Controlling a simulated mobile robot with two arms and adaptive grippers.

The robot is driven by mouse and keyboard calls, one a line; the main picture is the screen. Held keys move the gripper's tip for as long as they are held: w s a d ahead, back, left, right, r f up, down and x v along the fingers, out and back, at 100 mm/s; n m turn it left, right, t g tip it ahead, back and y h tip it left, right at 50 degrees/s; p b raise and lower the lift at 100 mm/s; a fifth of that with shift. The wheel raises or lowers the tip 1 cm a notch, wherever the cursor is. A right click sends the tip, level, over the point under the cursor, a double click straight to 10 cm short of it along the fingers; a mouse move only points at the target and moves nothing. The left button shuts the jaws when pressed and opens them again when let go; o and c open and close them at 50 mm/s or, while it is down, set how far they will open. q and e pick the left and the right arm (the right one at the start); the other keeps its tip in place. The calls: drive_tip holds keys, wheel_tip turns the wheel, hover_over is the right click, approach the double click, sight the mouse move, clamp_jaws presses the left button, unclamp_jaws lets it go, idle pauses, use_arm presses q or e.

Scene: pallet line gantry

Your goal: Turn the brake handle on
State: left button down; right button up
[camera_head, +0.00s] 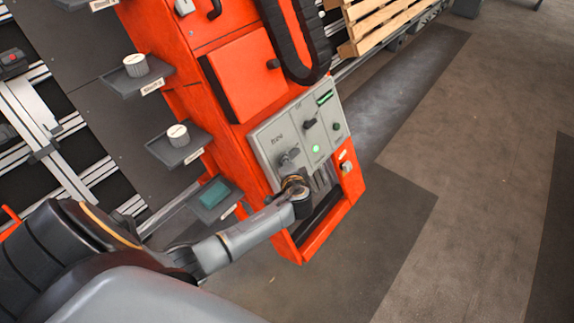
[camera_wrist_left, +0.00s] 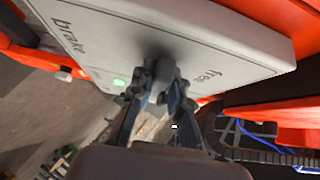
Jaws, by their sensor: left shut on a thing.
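The brake handle (camera_head: 288,157) is a small grey-black handle on the light grey control panel (camera_head: 262,140) of the orange cabinet. My left gripper (camera_head: 291,172) reaches it from below and is shut on it. In the left wrist view the fingers (camera_wrist_left: 159,84) close around the dark handle at the panel's face, between the words "brake" (camera_wrist_left: 66,36) and "free" (camera_wrist_left: 206,77). The fingers hide most of the handle, so its exact angle is hard to tell. A green lamp (camera_head: 316,148) on the panel is lit. My right gripper is not in view.
Another black switch (camera_head: 310,124) sits higher on the panel. A wooden pallet (camera_head: 375,22) lies at the top. The floor to the right is clear.

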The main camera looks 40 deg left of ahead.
use_arm(q)
drive_tip(key=shift+f, duration=0.1)
idle(0.3)
drive_tip(key=c, duration=1.3)
unclamp_jaws()
drive_tip(key=v, duration=1.2)
drive_tip(key=shift+s, duration=0.1)
